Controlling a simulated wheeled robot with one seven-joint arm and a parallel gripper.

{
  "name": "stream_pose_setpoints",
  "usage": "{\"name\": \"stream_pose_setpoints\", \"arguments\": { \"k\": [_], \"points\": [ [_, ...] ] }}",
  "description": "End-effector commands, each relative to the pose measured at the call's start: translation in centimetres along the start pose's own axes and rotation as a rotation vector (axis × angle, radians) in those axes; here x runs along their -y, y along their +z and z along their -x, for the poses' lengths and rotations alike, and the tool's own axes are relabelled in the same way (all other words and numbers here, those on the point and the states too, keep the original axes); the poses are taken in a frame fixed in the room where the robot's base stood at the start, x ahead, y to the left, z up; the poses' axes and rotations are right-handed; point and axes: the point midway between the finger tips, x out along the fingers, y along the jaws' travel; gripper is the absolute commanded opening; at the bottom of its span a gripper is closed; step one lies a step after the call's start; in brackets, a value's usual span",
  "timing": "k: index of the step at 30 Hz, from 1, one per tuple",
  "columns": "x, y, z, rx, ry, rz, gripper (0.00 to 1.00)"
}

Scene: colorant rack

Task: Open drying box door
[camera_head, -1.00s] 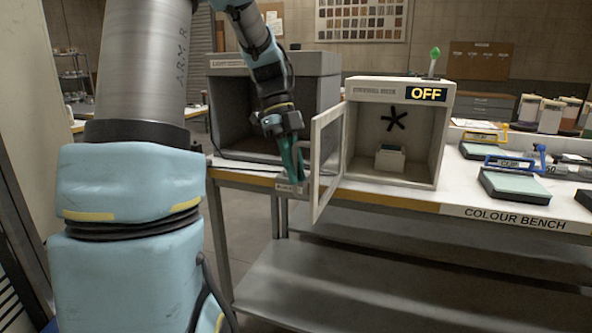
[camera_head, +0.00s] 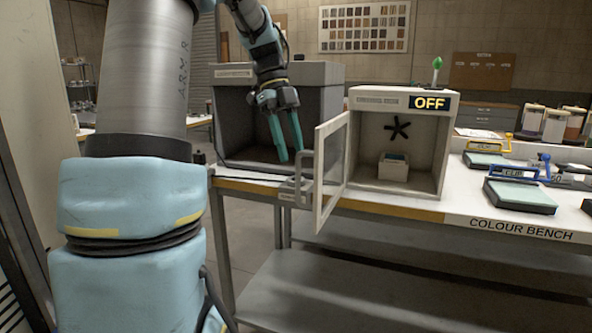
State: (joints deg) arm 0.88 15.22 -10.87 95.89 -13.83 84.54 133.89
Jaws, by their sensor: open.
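The drying box (camera_head: 446,150) is a white cabinet on the bench with an "OFF" display and a black fan on its back wall. Its framed glass door (camera_head: 319,180) is hinged at the box's left side and stands swung wide open toward me. The door's grey handle (camera_head: 297,183) sticks out to the left of the door. My gripper (camera_head: 291,157) has teal fingers that are spread apart and empty. They hang above the handle, apart from it, in front of the grey box. A small white block-like item (camera_head: 393,170) sits inside the drying box.
A larger grey open-fronted box (camera_head: 328,75) stands left of the drying box, behind my gripper. Scales with blue (camera_head: 521,196) and yellow (camera_head: 487,158) frames lie on the bench to the right. The bench edge (camera_head: 395,208) runs below the door.

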Motion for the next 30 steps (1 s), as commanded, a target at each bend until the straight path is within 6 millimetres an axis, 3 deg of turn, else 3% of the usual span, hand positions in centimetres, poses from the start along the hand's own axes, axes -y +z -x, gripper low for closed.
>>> {"name": "stream_pose_setpoints", "arguments": {
  "k": [3,9,21,26,30],
  "points": [
    [0.0,0.1,1.9,0.001,-0.001,0.0,0.45],
    [0.0,0.0,3.5,0.0,0.0,0.0,0.45],
    [-0.1,0.1,3.4,0.005,0.0,0.028,0.45],
    [-1.0,0.9,1.3,0.05,-0.014,0.265,0.45],
    [-2.6,2.1,-1.9,0.122,-0.06,0.637,0.45]
  ]
}}
